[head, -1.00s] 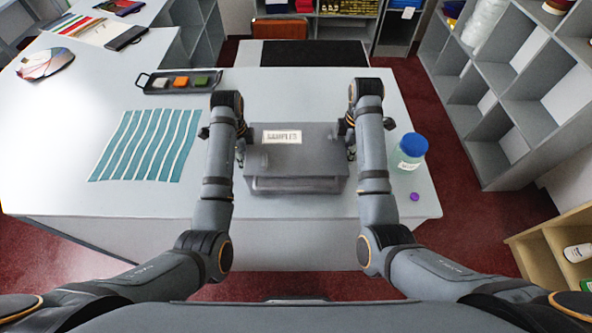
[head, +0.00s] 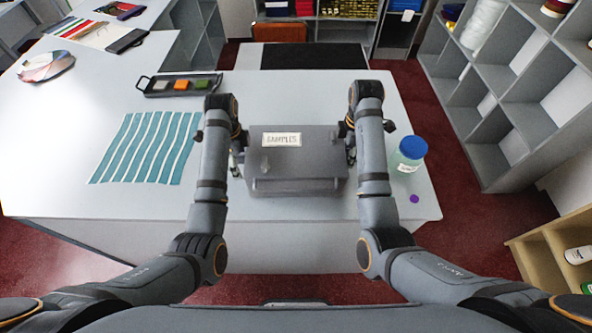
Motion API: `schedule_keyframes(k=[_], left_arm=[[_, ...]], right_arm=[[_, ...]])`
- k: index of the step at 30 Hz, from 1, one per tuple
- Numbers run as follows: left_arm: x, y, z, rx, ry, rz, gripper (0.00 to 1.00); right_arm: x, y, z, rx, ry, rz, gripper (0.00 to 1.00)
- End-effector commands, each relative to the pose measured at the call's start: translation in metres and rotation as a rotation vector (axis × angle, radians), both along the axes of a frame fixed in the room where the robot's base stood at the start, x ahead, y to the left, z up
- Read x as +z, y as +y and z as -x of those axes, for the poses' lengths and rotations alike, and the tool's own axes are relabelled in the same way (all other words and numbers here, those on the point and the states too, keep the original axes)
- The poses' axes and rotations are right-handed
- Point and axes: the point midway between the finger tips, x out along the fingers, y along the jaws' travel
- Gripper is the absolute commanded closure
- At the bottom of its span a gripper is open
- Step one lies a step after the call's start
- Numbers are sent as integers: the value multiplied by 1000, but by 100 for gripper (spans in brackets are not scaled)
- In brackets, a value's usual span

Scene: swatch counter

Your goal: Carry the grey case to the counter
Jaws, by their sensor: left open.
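The grey case (head: 296,165), with a "SAMPLES" label on its top, sits on the white counter (head: 300,93), near its front edge. My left gripper (head: 236,162) is open at the left side of the case, with a small gap showing between them. My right gripper (head: 350,152) is close against the right side of the case. Its fingers are mostly hidden by my wrist, and I cannot tell whether it is open or shut.
A blue-lidded jar (head: 408,154) and a purple dot-like item (head: 414,199) are right of my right arm. A teal striped swatch (head: 147,147) lies left. A black tray (head: 180,84) with coloured blocks is behind it. Grey shelving (head: 490,100) stands at the right.

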Motion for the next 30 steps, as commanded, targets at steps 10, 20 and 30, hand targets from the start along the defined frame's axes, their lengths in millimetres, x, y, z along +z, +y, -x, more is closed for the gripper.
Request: schedule_keyframes(k=[10,20,30], left_arm=[[0,54,1,0,-1,-2,26],[0,56,1,-1,-1,0,26],[0,56,1,0,-1,0,26]], right_arm=[[0,0,0,0,0,0,63],[0,0,0,0,0,0,54],[0,0,0,0,0,0,25]])
